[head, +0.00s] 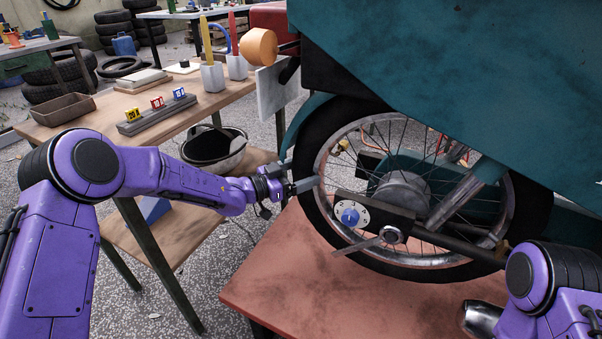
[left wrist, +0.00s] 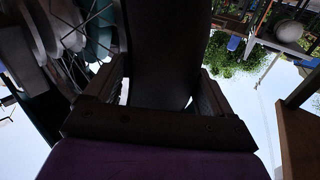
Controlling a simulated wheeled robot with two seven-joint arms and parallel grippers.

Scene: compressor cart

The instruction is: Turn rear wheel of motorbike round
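The motorbike's rear wheel (head: 402,192) stands upright in the head view, with a black tyre, spokes and a grey hub. Its upper right part is hidden behind the teal bodywork (head: 450,70). My left gripper (head: 306,185) is at the left edge of the tyre, about hub height. In the left wrist view the black tyre (left wrist: 168,45) passes between the two fingers of my left gripper (left wrist: 160,92). Narrow bright gaps show beside the tyre, so the fingers look open around it. My right arm enters at the lower right, and its gripper is out of view.
The wheel is above a reddish platform (head: 290,270). A wooden workbench (head: 90,118) stands at the left with a tray (head: 64,109), numbered blocks and tool cups. A swingarm and metal lever (head: 358,246) cross the wheel's face.

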